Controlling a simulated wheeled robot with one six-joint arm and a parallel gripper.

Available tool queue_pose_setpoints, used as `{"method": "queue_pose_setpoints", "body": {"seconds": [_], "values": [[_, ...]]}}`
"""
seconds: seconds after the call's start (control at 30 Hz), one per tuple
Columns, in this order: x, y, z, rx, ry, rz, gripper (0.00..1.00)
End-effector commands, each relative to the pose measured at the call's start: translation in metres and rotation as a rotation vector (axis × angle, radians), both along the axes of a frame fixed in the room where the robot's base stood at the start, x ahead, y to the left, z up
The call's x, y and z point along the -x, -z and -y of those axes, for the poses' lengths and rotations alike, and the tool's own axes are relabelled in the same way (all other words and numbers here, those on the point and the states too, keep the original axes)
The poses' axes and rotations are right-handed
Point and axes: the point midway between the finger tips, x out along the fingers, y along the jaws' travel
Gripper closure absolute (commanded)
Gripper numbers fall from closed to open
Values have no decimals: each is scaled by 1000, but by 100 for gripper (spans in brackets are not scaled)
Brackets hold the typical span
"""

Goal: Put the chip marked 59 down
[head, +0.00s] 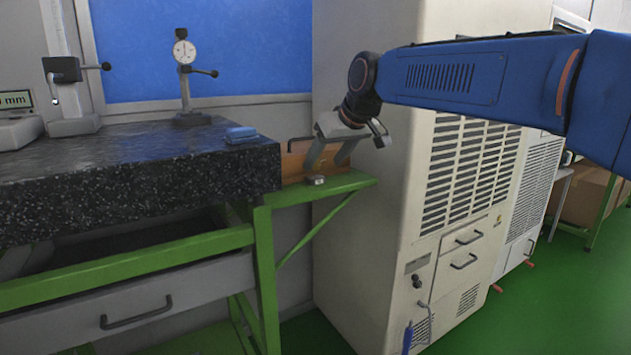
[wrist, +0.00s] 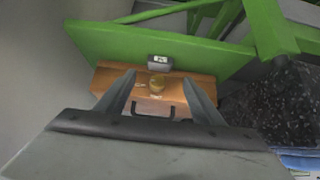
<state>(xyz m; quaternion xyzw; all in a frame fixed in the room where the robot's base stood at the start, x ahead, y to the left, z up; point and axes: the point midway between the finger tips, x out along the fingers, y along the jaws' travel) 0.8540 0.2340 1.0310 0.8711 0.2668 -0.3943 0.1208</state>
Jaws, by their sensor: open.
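A small grey chip (head: 316,180) with a pale label lies on the green side shelf (head: 350,184), in front of a brown wooden case. It also shows in the wrist view (wrist: 159,63), just beyond my fingertips; its marking is too small to read. My gripper (head: 328,164) points down over the shelf, close to the chip. In the wrist view my gripper (wrist: 161,80) has its two fingers wide apart with nothing held between them. I cannot tell the exact height of the fingertips above the shelf.
A tall beige cabinet (head: 385,230) stands close at right.

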Motion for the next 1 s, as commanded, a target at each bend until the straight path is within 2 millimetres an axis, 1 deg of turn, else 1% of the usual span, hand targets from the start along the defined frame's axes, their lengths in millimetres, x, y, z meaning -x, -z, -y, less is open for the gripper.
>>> {"method": "queue_pose_setpoints", "body": {"seconds": [0.03, 0.27, 0.6, 0.7, 0.87, 0.9, 0.93, 0.97, 1.0], "values": [[-2, 3, -2, 1, 0, -1, 39], [-7, 11, -5, 0, 0, 0, 39], [-29, 43, -18, 1, 0, -1, 39], [-32, 47, -20, 0, 0, 0, 39], [-32, 47, -19, 0, 0, 0, 39], [-32, 47, -19, 0, 0, 0, 44], [-32, 47, -19, 0, 0, 0, 51], [-32, 47, -19, 0, 0, 0, 58], [-32, 47, -19, 0, 0, 0, 68]]}}
